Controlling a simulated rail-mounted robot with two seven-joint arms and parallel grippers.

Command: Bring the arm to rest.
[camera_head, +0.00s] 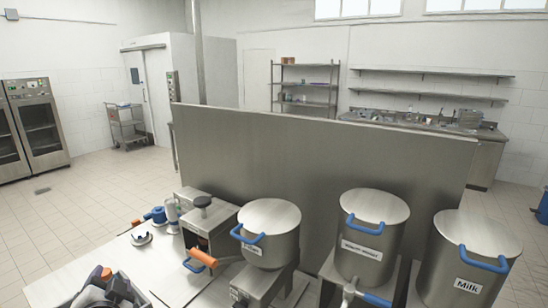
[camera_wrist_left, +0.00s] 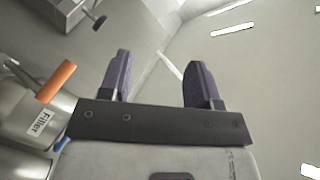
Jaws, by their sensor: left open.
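My left gripper (camera_head: 106,284) shows at the bottom left of the head view, partly cut off by the lower edge. In the left wrist view its two dark fingers (camera_wrist_left: 158,68) stand apart, with nothing between them. It is left of the filler machine with the orange handle (camera_head: 203,257) and apart from it. The orange handle also shows at the left of the left wrist view (camera_wrist_left: 55,82), beside a metal pot (camera_wrist_left: 28,125) labelled "Filler". My right gripper is not in view.
Steel pots with blue handles stand in a row: one (camera_head: 270,222), another (camera_head: 372,235), and one labelled "Milk" (camera_head: 470,258). A tall steel panel (camera_head: 320,165) stands behind them. Small blue-and-white items (camera_head: 157,216) lie on the counter. Open tiled floor (camera_head: 60,225) lies at left.

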